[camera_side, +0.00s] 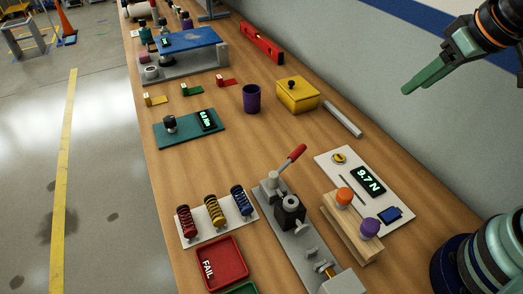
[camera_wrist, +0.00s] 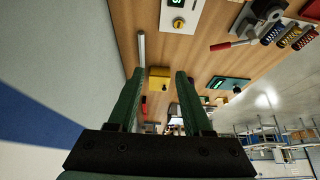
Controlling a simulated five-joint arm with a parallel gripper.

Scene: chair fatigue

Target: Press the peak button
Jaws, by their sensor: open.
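A white gauge panel (camera_side: 327,161) lies on the right of the bench in the side view. It carries a dark display (camera_side: 368,181) reading 9.7 N, a round yellow knob (camera_side: 339,158) and a blue square part (camera_side: 390,215). I cannot read a label that says which part is the peak button. In the wrist view the yellow knob (camera_wrist: 178,23) shows at the top edge, beyond my fingertips. My gripper (camera_side: 418,82) is raised at the upper right, above and apart from the panel. Its green fingers are spread and empty in the wrist view (camera_wrist: 160,76).
A wooden block (camera_side: 350,228) with orange and purple knobs stands against the panel's near side. A grey press (camera_side: 290,213) with a red lever stands to its left. A yellow box (camera_side: 298,95) and grey bar (camera_side: 343,120) lie behind. The wall (camera_side: 300,40) borders the bench.

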